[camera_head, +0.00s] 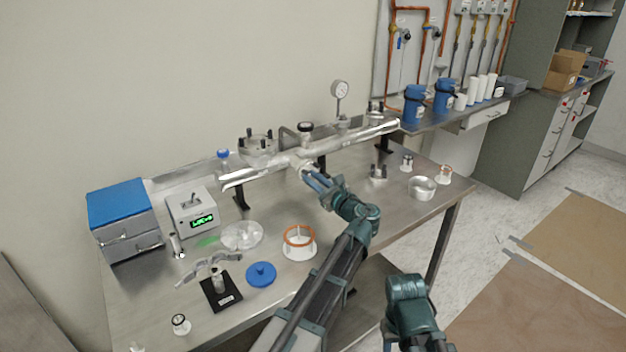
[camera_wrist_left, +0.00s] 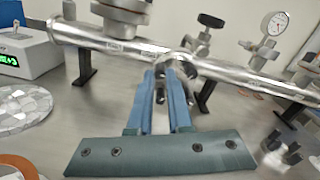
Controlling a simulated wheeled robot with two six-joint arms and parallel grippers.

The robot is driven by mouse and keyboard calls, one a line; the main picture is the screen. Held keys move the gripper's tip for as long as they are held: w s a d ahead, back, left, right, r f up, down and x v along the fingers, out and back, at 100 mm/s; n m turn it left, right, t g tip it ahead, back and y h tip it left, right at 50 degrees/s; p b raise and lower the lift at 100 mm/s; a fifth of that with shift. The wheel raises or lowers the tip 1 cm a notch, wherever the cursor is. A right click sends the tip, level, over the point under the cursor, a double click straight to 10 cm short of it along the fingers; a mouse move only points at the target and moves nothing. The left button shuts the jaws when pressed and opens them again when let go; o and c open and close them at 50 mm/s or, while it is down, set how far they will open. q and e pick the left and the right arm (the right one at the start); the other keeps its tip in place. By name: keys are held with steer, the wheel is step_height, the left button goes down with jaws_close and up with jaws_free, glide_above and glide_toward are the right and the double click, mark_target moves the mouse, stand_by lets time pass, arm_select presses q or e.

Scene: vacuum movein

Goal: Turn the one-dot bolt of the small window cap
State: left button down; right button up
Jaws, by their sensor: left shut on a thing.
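The silver vacuum pipe (camera_head: 340,143) lies across supports on the steel table. A small round fitting, seemingly the small window cap (camera_head: 304,168), faces me near the pipe's middle; it also shows in the left wrist view (camera_wrist_left: 187,69). My left gripper (camera_head: 311,178) reaches this fitting from the front. In the left wrist view its blue fingers (camera_wrist_left: 166,88) are close together at the cap's edge, shut on a small bolt mostly hidden between them. The dot marks are too small to read. My right gripper is not in view; only part of that arm shows.
A white ring stand with an orange rim (camera_head: 299,237), a blue lid (camera_head: 261,274) and a clear dish (camera_head: 241,235) lie left of my arm. A metal bowl (camera_head: 422,188) stands at right. A pressure gauge (camera_head: 340,89) rises behind the pipe.

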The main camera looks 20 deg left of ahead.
arm_select(q)
steer(key=m, duration=0.5)
steer(key=shift+m, duration=0.4)
stand_by(0.4)
steer(key=c, duration=0.8)
jaws_free()
steer(key=shift+c, duration=0.2)
steer(key=shift+s+d, duration=0.1)
steer(key=shift+s, duration=0.05)
